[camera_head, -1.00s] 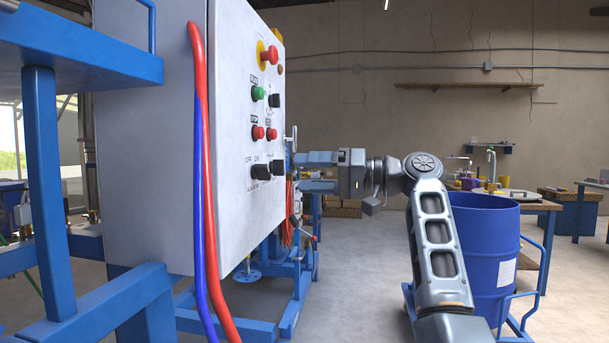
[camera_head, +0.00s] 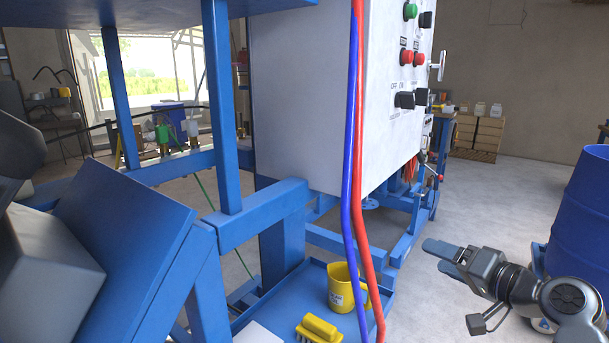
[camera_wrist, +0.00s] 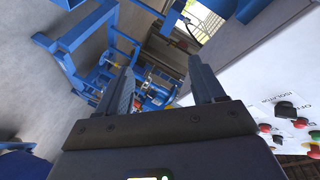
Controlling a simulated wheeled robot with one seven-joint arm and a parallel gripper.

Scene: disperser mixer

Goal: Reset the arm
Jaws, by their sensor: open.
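My gripper (camera_head: 443,258) is at the lower right in the head view, held out in the air in front of the control panel (camera_head: 385,105). In the wrist view my gripper (camera_wrist: 160,88) shows two fingers apart with nothing between them. The white panel carries green, red and black controls and stands left of and beyond my gripper in the head view. In the wrist view the panel (camera_wrist: 255,90) is at the right, tilted, with the fingers apart from it.
A blue drum (camera_head: 582,215) stands at the right edge. Red and blue hoses (camera_head: 357,180) hang before the cabinet. Blue frame posts (camera_head: 220,100) fill the left. Open floor lies behind my gripper.

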